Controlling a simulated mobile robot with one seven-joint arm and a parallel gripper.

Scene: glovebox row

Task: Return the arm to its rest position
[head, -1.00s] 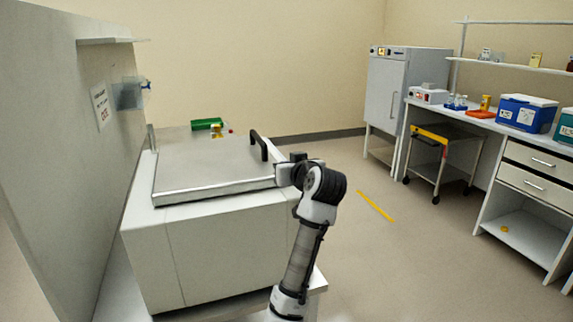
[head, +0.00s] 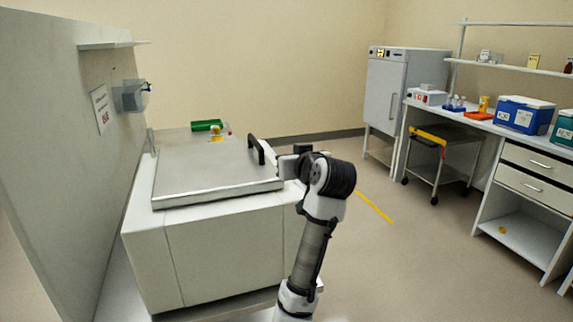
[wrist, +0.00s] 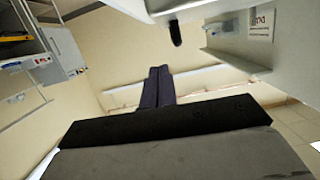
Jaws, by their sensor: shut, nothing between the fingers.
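My arm rises from the bottom of the head view, bent at a black and white joint beside the right edge of the glovebox. My gripper (wrist: 158,88) shows in the wrist view with its two dark fingers together and nothing between them. In the head view the gripper end is mostly hidden behind my wrist. The white glovebox (head: 230,262) has a flat grey lid (head: 215,168), which lies closed on top. A black handle (head: 256,150) stands on the lid's right side, close to my gripper; I cannot tell whether they touch.
A grey wall panel (head: 60,150) stands at left. A cabinet (head: 393,95), a cart (head: 440,160) and a bench with a blue cooler box (head: 523,114) stand at right. The floor between is clear.

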